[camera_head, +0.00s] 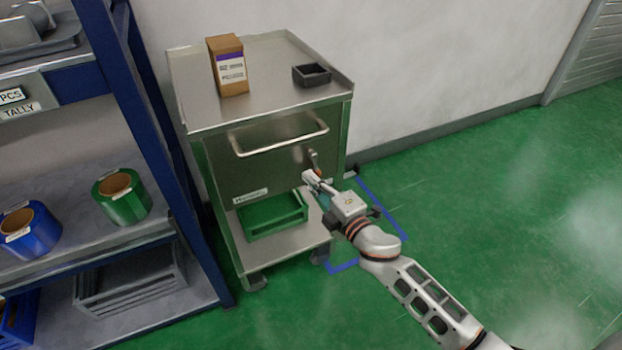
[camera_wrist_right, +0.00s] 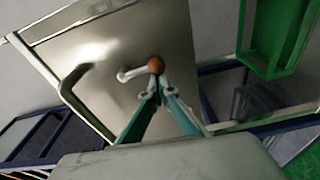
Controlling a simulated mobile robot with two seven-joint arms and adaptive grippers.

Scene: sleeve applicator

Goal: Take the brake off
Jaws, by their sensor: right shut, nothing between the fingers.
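The brake is a short lever on the front panel of the steel cart (camera_head: 230,165), below the bar handle. Its metal arm (camera_head: 312,157) shows in the head view just beyond my right gripper (camera_head: 312,180). In the right wrist view, the lever arm (camera_wrist_right: 132,73) ends in an orange-brown knob (camera_wrist_right: 155,64). My right gripper (camera_wrist_right: 152,92) is shut and empty, its fingertips right by the knob. I cannot tell whether they touch it. My left gripper is not in view.
On the cart top stand a brown box (camera_head: 228,68) and a small black tray (camera_head: 311,75). A green crate (camera_head: 272,216) is on the lower shelf. A blue shelf rack (camera_head: 150,120) stands close on the left. Green floor (camera_head: 500,190) is free on the right.

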